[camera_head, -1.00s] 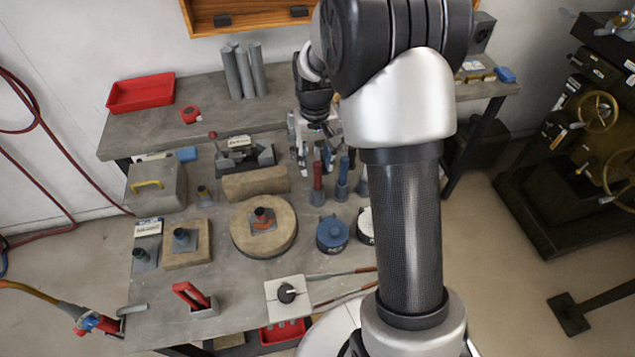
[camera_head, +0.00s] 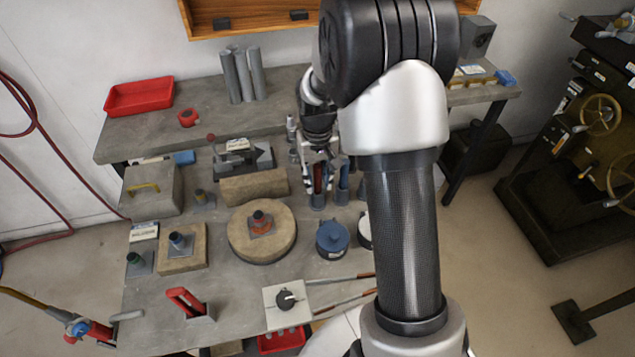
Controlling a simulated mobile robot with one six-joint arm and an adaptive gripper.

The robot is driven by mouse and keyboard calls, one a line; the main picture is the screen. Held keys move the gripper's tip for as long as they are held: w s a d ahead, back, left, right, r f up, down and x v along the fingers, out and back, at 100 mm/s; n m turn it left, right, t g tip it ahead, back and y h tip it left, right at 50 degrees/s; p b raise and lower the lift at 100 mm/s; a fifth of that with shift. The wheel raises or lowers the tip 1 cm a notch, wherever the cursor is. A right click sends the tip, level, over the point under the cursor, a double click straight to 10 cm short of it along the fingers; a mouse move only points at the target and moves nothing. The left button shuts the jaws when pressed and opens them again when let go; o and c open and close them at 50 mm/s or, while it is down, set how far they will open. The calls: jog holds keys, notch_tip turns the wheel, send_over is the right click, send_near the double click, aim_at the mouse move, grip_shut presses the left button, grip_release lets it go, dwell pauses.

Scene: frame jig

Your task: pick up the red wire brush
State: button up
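The red wire brush (camera_head: 318,177) appears to be the upright red handle in a grey cup on the workbench, right of the middle. Blue-handled ones in similar cups (camera_head: 342,187) stand just to its right. My gripper (camera_head: 319,184) points down over the red handle, with light-coloured fingers spread on either side of it. The red shows between the fingers, with space seen around it. I cannot tell whether a finger touches it. The upper part of the handle is hidden by my gripper.
A round stone-like disc (camera_head: 238,243) and a blue round tin (camera_head: 332,238) lie in front. A tan block (camera_head: 254,187) is to the left. A grey vice-like tool (camera_head: 243,157) stands behind it. My arm covers the bench's right part.

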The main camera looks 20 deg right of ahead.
grip_shut()
